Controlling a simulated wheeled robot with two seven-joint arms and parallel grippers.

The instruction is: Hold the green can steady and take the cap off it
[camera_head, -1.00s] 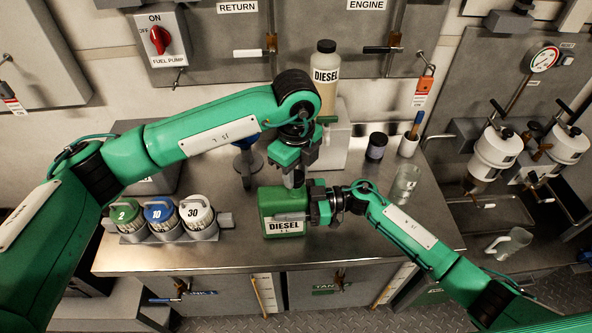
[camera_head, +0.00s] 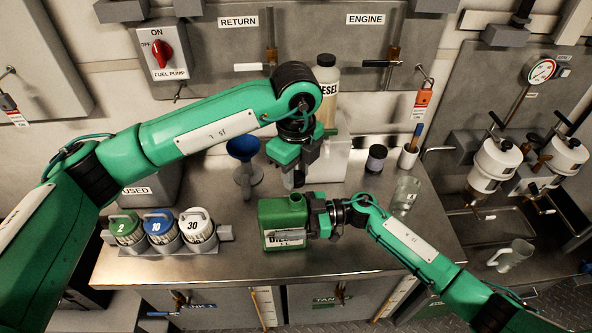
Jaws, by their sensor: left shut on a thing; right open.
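The green can (camera_head: 282,222) with a DIESEL label stands on the steel bench, and its neck (camera_head: 296,198) shows uncovered at the top. My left gripper (camera_head: 293,180) is above and behind the neck, apart from the can. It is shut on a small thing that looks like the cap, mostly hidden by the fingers. My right gripper (camera_head: 313,217) is open at the can's right side, close against it. Whether its fingers touch the can cannot be told.
Several numbered cans sit in a rack (camera_head: 172,246) at left. A glass (camera_head: 404,195) stands at right. The front of the bench (camera_head: 370,256) is clear.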

